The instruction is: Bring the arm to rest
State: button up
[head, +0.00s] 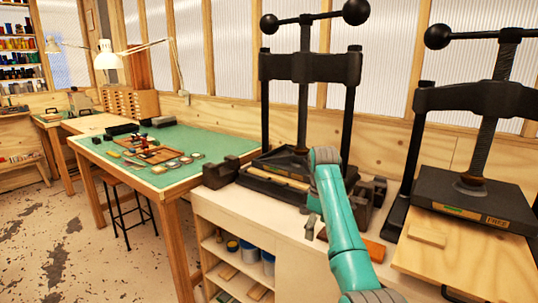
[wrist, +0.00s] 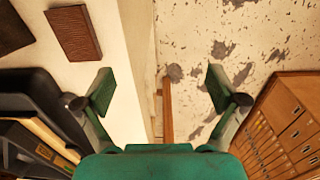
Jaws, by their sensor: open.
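My arm (head: 343,232) shows teal with grey joints in the head view, rising from the bottom edge in front of the white cabinet. Its far end bends beside the left black press, and the gripper itself cannot be made out there. In the wrist view my gripper (wrist: 158,90) is open with its two green fingertips wide apart. Nothing is between the fingers; below them show the pale cabinet top's edge and the stained floor.
The left press (head: 305,67) and right press (head: 478,100) stand close on either side of my arm. A brown block (wrist: 74,32) lies on the cabinet top (wrist: 112,45). A wooden drawer unit (wrist: 285,125) is at right. Open floor (head: 50,240) lies left.

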jog(key=s+d+f+m+t, duration=0.15)
jog(key=s+f, duration=0.25)
jog(key=f, duration=1.1)
jog(key=s+f+m+t, duration=0.1)
jog(key=s+f+t, duration=0.15)
jog(key=f, duration=1.25)
jog(key=s+d+f+m+t, duration=0.1)
jog(key=s+f, duration=0.6)
jog(key=s, duration=0.3)
jog(key=s+f+m+t, duration=0.2)
jog(key=s+f, duration=0.4)
jog(key=s, duration=0.4)
jog(key=s+d+r+m+t, duration=0.1)
jog(key=s+r+t, duration=0.15)
jog(key=s, duration=0.95)
jog(key=s+r+m+t, duration=0.1)
jog(key=s+r+m, duration=0.15)
jog(key=s, duration=1.05)
jog(key=s+r+m+t, duration=0.1)
jog(key=s+r+t, duration=0.1)
jog(key=s+r, duration=0.6)
jog(key=s+r+t, duration=0.2)
jog(key=s+r, duration=0.6)
jog(key=r, duration=0.7)
jog(key=shift+d+m, duration=0.25)
jog(key=shift+m, duration=0.15)
